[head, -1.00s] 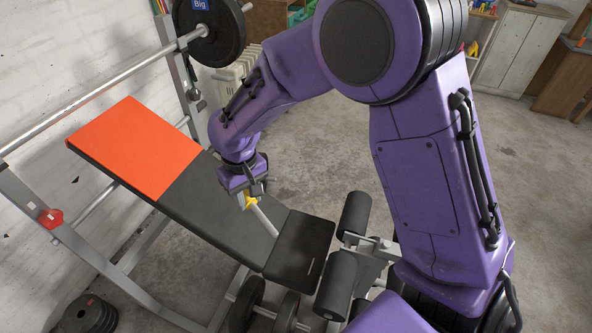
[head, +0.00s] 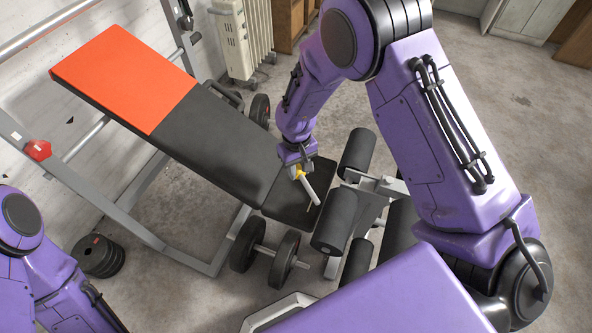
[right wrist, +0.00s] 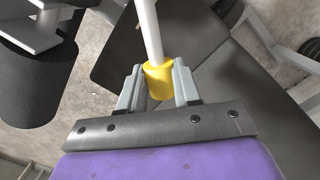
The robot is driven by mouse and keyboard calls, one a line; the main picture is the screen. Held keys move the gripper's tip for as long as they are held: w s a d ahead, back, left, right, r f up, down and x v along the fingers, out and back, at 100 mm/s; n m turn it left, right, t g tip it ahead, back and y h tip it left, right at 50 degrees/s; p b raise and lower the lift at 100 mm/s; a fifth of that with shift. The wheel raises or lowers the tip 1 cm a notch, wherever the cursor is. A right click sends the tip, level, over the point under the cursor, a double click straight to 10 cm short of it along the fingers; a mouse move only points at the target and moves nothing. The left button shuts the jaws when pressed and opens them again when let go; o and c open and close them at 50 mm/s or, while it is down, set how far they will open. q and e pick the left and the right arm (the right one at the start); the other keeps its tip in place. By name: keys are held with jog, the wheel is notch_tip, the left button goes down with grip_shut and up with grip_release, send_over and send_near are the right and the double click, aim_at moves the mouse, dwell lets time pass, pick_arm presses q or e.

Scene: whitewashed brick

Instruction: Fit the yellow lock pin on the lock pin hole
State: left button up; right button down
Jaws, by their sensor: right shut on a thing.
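The yellow lock pin (head: 299,175) has a yellow head and a pale metal shaft. My right gripper (head: 298,171) is shut on its yellow head, above the black seat end of the weight bench (head: 215,137). In the right wrist view the yellow head of the pin (right wrist: 158,80) sits between the two grey fingers of the right gripper (right wrist: 158,88), with the shaft pointing away. I cannot make out the lock pin hole. My left arm shows at the lower left of the head view, but its gripper is out of view.
Black foam rollers (head: 357,152) on a metal frame stand right of the seat. A dumbbell (head: 262,250) lies below the bench, and weight plates (head: 98,255) lie at left. A red knob (head: 38,149) is on the rack. A white radiator (head: 243,40) stands behind.

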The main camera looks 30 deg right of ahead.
jog(key=w+f, duration=0.2)
jog(key=w+d+f, duration=0.1)
jog(key=w+f, duration=0.1)
jog(key=w+d+f+b, duration=0.1)
jog(key=w+f, duration=0.1)
jog(key=shift+w+f, duration=0.25)
jog(key=shift+w, duration=0.05)
jog(key=f, duration=0.3)
jog(key=shift+w+d+f, duration=0.15)
jog(key=shift+w, duration=0.15)
jog(key=shift+f, duration=0.2)
jog(key=shift+b, duration=0.35)
jog(key=c, duration=0.8)
grip_release()
jog(key=shift+f, duration=0.1)
jog(key=r, duration=0.8)
jog(key=w+r+p, duration=0.1)
jog(key=r, duration=0.3)
jog(key=shift+r, duration=0.2)
